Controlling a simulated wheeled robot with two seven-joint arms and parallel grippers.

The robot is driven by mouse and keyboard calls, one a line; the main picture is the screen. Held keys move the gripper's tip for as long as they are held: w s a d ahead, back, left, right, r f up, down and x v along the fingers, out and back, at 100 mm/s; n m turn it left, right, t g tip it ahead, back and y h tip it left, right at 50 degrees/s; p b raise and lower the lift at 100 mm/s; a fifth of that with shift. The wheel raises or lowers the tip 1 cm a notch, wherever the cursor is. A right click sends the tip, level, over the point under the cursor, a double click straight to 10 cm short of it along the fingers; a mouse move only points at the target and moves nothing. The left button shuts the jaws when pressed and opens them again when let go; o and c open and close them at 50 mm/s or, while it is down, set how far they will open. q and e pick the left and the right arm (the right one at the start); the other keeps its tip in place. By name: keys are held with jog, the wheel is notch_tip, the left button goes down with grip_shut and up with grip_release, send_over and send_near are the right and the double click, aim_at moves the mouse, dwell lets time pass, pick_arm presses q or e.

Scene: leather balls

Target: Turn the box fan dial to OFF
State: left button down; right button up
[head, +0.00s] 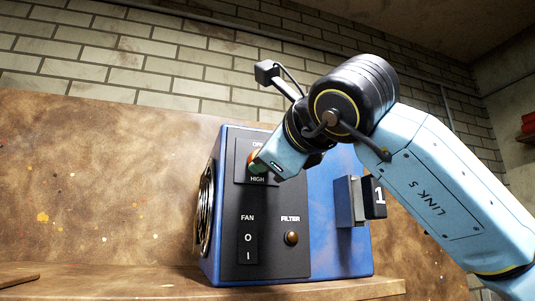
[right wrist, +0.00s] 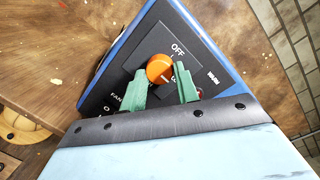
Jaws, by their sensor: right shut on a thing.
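The box fan (head: 345,260) is a blue box with a black front panel and a round metal grille on its left side. Its orange dial (right wrist: 159,67) sits on a dark plate, with the word OFF printed beside it in the right wrist view. In the head view the dial (head: 252,157) is mostly covered by my gripper, above the word HIGH. My right gripper (right wrist: 160,84) is shut on the dial, with one green finger on each side of it. It also shows in the head view (head: 261,165). I cannot tell exactly where the dial points. My left gripper is out of view.
Lower on the panel are a FAN switch (head: 248,241) marked O and I, and a brown FILTER knob (head: 291,238). A dark block marked 1 (head: 374,197) juts from the fan's right side.

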jog(key=shift+n, duration=0.4)
jog(key=shift+a+r+n+g+h+p, duration=0.1)
jog(key=shift+n+h+p, duration=0.6)
jog(key=shift+n, duration=1.9)
jog(key=shift+a+r+n+g+h+p, duration=0.1)
jog(key=shift+n+p, duration=1.2)
jog(key=shift+n, duration=1.3)
jog(key=shift+n+g+h+p, duration=0.1)
jog(key=shift+n+h+p, duration=0.6)
jog(key=shift+n, duration=1.9)
jog(key=shift+p, duration=0.35)
jog(key=o, duration=1)
jog(key=shift+y, duration=0.3)
jog(key=shift+s, duration=0.1)
jog(key=b+v, duration=0.4)
jog(key=v, duration=0.9)
jog(key=shift+s+r, duration=0.1)
jog(key=shift+s, duration=0.05)
